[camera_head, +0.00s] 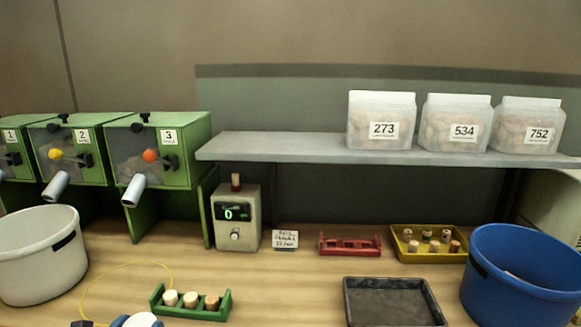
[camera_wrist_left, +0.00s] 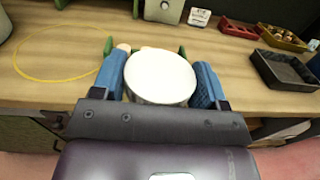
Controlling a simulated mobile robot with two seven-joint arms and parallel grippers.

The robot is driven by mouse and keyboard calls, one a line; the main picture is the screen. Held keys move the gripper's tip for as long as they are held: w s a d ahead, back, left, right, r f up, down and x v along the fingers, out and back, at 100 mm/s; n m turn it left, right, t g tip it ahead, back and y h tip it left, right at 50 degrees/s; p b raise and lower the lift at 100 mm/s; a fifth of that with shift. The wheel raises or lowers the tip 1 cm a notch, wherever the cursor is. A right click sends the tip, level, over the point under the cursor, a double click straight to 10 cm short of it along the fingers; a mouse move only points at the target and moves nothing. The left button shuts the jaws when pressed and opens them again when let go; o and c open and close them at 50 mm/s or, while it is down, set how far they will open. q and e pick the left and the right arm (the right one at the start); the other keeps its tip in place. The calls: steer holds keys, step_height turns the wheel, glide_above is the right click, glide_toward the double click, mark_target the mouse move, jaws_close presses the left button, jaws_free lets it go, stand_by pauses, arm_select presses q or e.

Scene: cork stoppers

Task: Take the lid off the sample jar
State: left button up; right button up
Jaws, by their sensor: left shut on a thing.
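A round white lid (camera_wrist_left: 161,75) fills the space between the blue fingers of my left gripper (camera_wrist_left: 162,84) in the left wrist view. The fingers are shut on it from both sides. A pale, curved side shows under its near edge; whether this is the lid's rim or the jar's body I cannot tell. In the head view the lid (camera_head: 140,321) and my left gripper (camera_head: 138,323) show only at the bottom edge, in front of the green rack. The sample jar itself cannot be made out separately. My right gripper is not in view.
A green rack (camera_head: 215,312) with stoppers stands just behind the lid. A yellow cord (camera_head: 125,264) curves to its left. A white bucket (camera_head: 35,265), a dark tray (camera_head: 390,302), a red rack (camera_head: 350,251), a yellow tray (camera_head: 407,257) and a blue bucket (camera_head: 500,295) stand around the table.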

arm_select(q)
steer(key=d+n+y, duration=0.1)
steer(key=d, duration=0.8)
steer(key=shift+w+d+r+y, duration=0.25)
steer(key=shift+w+r+y, duration=0.05)
steer(key=shift+w+r, duration=0.1)
